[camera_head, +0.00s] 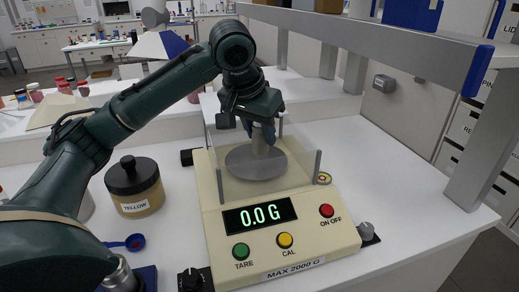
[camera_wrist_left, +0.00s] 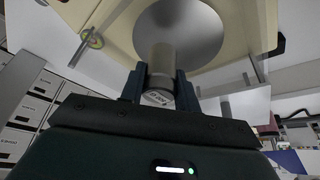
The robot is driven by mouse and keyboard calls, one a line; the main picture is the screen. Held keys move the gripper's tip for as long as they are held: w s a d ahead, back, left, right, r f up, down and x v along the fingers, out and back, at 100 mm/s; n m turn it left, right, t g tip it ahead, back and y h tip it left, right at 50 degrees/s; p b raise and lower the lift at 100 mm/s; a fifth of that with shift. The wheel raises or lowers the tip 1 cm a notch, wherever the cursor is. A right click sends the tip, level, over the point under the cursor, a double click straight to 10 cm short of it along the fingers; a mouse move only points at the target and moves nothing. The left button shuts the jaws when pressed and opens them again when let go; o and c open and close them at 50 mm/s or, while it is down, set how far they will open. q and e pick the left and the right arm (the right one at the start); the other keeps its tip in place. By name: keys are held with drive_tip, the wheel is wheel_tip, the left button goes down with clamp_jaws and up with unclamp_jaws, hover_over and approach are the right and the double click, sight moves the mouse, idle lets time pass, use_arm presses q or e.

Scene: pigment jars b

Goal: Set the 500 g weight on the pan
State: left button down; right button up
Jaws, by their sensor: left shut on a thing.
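The metal weight (camera_head: 259,146) is a small grey cylinder held over the round grey pan (camera_head: 242,166) of the cream scale (camera_head: 212,222). The green display (camera_head: 259,214) reads 0.0 G. My left gripper (camera_head: 262,130) is shut on the weight from above, inside the clear draft shield around the pan. In the left wrist view the weight (camera_wrist_left: 161,68) sits between the two fingers of the left gripper (camera_wrist_left: 160,88), in front of the pan (camera_wrist_left: 188,30). I cannot tell by eye whether a small gap is left under the weight. My right gripper is not in view.
A jar labelled YELLOW (camera_head: 136,188) stands left of the scale, with a blue scoop (camera_head: 134,242) near it. A grey shelf (camera_head: 400,38) on posts runs above the right side. The white bench right of the scale (camera_head: 385,170) is mostly clear.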

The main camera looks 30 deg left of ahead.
sight(260, 144)
use_arm(q)
drive_tip(key=shift+f, duration=1.95)
drive_tip(key=c, duration=1)
unclamp_jaws()
drive_tip(key=shift+f, duration=0.1)
drive_tip(key=shift+b, duration=0.3)
drive_tip(key=shift+r, duration=0.5)
drive_tip(key=p+v, duration=0.1)
drive_tip(key=v, duration=1)
drive_tip(key=shift+s+r+p, duration=0.1)
drive_tip(key=shift+s+p, duration=0.15)
drive_tip(key=shift+p, duration=0.05)
